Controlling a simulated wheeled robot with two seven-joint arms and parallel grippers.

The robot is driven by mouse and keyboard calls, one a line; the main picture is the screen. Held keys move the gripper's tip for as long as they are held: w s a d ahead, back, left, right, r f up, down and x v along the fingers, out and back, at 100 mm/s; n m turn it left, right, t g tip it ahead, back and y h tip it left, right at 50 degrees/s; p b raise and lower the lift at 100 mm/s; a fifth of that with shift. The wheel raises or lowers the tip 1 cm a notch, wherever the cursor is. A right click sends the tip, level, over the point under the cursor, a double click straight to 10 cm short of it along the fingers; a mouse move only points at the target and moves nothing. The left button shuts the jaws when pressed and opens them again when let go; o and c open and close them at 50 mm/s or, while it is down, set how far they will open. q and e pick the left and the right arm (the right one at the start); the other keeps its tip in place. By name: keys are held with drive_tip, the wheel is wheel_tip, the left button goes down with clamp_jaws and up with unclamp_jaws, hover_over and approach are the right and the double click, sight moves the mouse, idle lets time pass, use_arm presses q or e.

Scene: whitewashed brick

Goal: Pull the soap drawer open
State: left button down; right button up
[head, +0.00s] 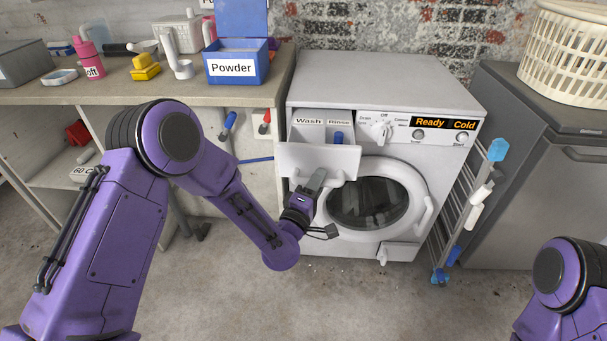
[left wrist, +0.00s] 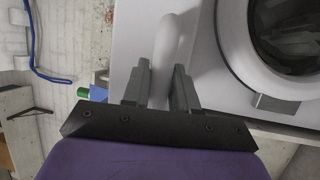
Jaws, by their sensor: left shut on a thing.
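The soap drawer (head: 290,158) is at the upper left of the white washing machine (head: 390,75). It stands out from the machine, with compartments marked Wash and Rinse showing behind its front panel. My left gripper (head: 317,182) is at the drawer's front and covers part of it. In the left wrist view, the left gripper's fingers (left wrist: 158,82) are on either side of the drawer's white handle (left wrist: 174,45), shut on it. My right gripper is out of view; only part of my right arm shows at the lower right.
The round door (head: 370,203) is below the drawer. A counter at left holds a blue Powder box (head: 232,68), a pink bottle (head: 88,58) and other items. A drying rack (head: 468,215) and a grey appliance (head: 540,170) with a white basket (head: 565,55) stand at right.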

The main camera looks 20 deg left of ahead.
use_arm(q)
drive_tip(key=shift+s, duration=0.25)
drive_tip(key=c, duration=1)
unclamp_jaws()
drive_tip(key=shift+o, duration=0.2)
drive_tip(key=b+v, duration=0.2)
drive_tip(key=v, duration=0.8)
drive_tip(key=shift+s, duration=0.25)
